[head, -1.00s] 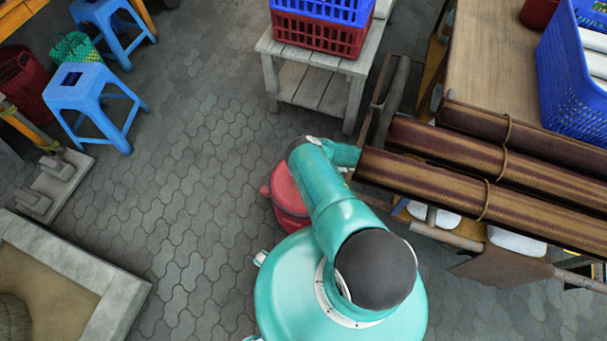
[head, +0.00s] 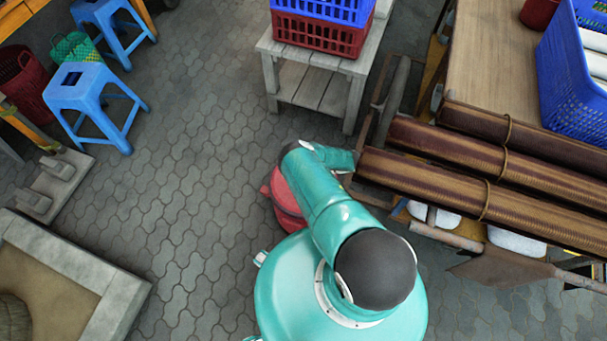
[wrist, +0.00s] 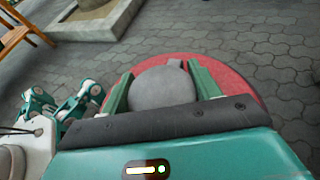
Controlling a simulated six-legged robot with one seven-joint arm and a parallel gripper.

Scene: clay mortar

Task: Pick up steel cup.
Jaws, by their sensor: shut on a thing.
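The steel cup (wrist: 163,90) shows in the wrist view as a rounded grey shape with a small tab at its upper right. It sits between the two green fingers of my gripper (wrist: 160,78), which is shut on it. A round red top (wrist: 245,95) lies behind and below the cup; I cannot tell whether the cup touches it. In the head view the red object (head: 287,198) is partly covered by my arm, and the cup and my gripper are hidden there.
A cart with long brown rolls (head: 480,170) stands close on the right. A grey wooden table (head: 335,95) holds stacked crates (head: 320,30) at the back. Blue stools (head: 90,95) stand at left, a stone-edged basin (head: 110,300) at lower left. The paving between is clear.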

